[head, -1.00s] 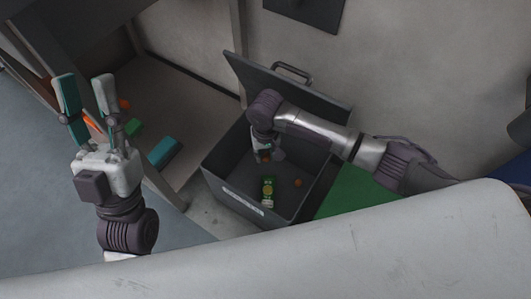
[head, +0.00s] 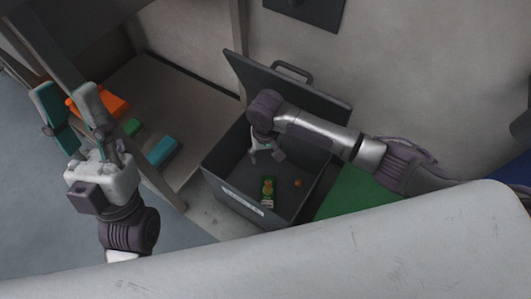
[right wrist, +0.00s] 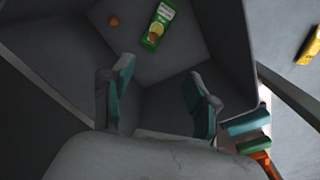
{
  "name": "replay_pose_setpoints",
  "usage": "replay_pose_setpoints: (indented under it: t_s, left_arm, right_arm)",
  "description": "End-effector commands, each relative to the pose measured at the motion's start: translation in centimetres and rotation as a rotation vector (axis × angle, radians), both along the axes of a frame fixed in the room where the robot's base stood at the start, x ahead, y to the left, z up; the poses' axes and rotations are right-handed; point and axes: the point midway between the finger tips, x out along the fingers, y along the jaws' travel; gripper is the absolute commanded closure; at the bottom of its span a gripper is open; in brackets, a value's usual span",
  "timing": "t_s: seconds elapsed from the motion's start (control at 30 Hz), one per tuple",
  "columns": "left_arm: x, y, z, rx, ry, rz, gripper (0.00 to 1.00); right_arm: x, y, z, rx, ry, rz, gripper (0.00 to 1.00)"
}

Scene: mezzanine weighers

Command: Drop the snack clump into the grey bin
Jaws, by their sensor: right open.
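The grey bin (head: 228,176) stands against the wall with its lid (head: 275,83) raised at the back. On its floor lie a green packet (head: 267,193) and, apart from it, a small brown ball (head: 298,183). Both also show in the right wrist view, the packet (right wrist: 160,22) and the ball (right wrist: 113,21). I cannot tell which is the snack clump. My right gripper (head: 266,157) is inside the bin opening, above the floor. Its fingers (right wrist: 161,72) are spread, with nothing visible between them. My left gripper (head: 65,94) is raised at the left, fingers apart and empty.
An orange item (head: 113,103), a small green block (head: 131,127) and a teal block (head: 163,152) lie on the shelf (head: 190,120) left of the bin. A green mat (head: 350,193) lies right of the bin. A pale surface (head: 330,250) fills the foreground.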

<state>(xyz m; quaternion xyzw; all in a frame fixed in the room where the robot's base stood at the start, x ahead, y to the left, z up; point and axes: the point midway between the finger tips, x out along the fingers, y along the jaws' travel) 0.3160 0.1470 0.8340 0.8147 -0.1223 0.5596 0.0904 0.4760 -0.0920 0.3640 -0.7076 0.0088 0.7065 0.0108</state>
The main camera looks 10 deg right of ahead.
Motion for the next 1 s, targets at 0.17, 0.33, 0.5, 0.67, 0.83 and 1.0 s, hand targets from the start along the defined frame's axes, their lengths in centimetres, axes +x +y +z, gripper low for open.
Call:
replay_pose_setpoints:
  t_s: [0.17, 0.33, 0.5, 0.67, 0.83, 1.0]
  left_arm:
    - [0.0, 0.0, 0.0, -0.001, 0.0, -0.001, 0.61]
    - [0.0, 0.0, 0.0, -0.001, 0.0, -0.001, 0.61]
    - [0.0, 0.0, 0.0, -0.001, 0.0, -0.001, 0.61]
    - [0.0, 0.0, 0.0, -0.001, 0.0, -0.001, 0.61]
    - [0.0, 0.0, 0.0, 0.0, 0.0, -0.001, 0.61]
    - [0.0, 0.0, 0.0, 0.0, 0.0, 0.0, 0.61]
  right_arm:
    - [0.0, 0.0, 0.4, 0.001, 0.0, 0.0, 0.41]
    - [0.1, 0.1, 2.7, 0.002, -0.003, 0.001, 0.41]
    - [0.1, 0.0, 6.5, 0.003, -0.004, 0.002, 0.41]
    - [0.1, 0.0, 9.6, 0.002, -0.003, 0.0, 0.41]
    - [0.0, 0.0, 11.5, 0.0, -0.001, 0.0, 0.41]
    - [0.0, 0.0, 12.0, 0.0, 0.0, 0.0, 0.41]
